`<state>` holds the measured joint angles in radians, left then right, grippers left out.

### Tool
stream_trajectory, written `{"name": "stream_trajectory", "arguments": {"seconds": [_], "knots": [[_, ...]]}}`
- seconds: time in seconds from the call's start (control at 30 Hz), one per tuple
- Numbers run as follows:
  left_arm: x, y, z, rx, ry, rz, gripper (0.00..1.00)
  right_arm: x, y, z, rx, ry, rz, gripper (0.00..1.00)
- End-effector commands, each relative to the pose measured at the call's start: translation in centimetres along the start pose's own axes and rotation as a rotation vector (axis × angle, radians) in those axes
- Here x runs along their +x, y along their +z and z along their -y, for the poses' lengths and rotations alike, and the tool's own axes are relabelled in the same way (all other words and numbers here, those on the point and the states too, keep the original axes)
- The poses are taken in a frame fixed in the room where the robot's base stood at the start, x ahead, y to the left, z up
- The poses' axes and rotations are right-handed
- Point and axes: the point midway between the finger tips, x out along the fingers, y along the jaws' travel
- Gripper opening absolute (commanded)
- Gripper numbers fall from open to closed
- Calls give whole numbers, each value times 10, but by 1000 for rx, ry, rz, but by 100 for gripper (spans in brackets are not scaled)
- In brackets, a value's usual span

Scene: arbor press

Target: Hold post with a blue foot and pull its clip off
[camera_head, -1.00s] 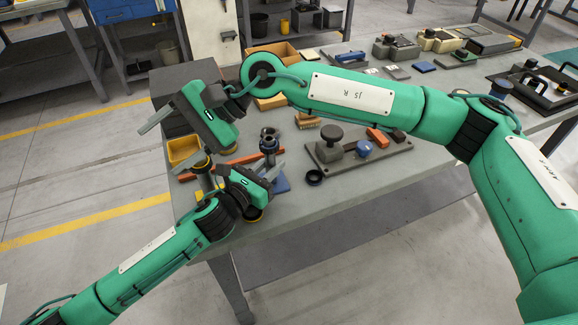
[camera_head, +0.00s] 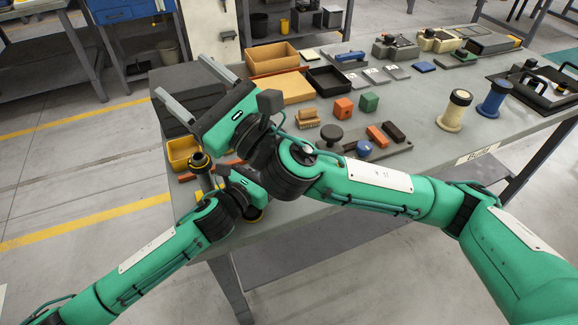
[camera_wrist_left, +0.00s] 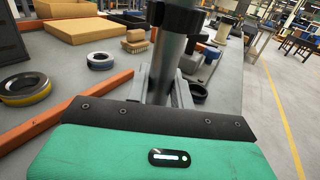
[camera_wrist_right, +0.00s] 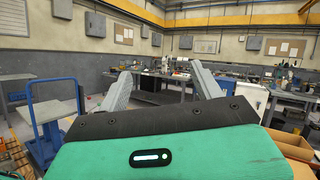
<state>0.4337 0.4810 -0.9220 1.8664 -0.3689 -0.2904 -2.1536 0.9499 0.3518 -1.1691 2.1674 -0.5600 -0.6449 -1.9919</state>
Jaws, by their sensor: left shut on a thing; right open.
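My left gripper (camera_wrist_left: 162,88) is shut on a grey post (camera_wrist_left: 178,60), seen close up in the left wrist view. A black clip (camera_wrist_left: 180,16) sits around the post above the fingers. The foot of this post is out of sight, so I cannot tell its colour. In the head view the left gripper (camera_head: 247,186) shows in part, and my right arm hides the post. My right gripper (camera_head: 194,84) is open and empty, raised beyond the left gripper over the table's left end. The right wrist view shows its spread fingers (camera_wrist_right: 161,85) with only the room beyond.
Orange bars (camera_wrist_left: 70,116) and loose rings (camera_wrist_left: 100,60) lie about. Cardboard trays (camera_head: 272,58) stand behind. Cream (camera_head: 454,112) and blue (camera_head: 494,98) cylinders stand at right.

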Motion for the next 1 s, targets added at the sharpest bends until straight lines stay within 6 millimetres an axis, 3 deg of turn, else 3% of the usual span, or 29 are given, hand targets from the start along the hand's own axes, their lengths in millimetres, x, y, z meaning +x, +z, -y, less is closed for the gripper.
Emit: {"name": "stream_trajectory", "arguments": {"seconds": [0.3, 0.5, 0.7, 0.83, 1.0], "knots": [[0, 1, 0, 0, 0, 1, 0, -62, -49, 35, 143, -313, -324, 67], [0, 1, 0, 0, 0, 1, 0, -117, -82, 41, 197, -449, -574, 67], [0, 1, 0, 0, 0, 1, 0, -162, -101, 38, 217, -519, -770, 67], [0, 1, 0, 0, 0, 1, 0, -178, -107, 37, 221, -538, -838, 67], [0, 1, 0, 0, 0, 2, 0, -180, -115, 39, 221, -544, -864, 67]]}}
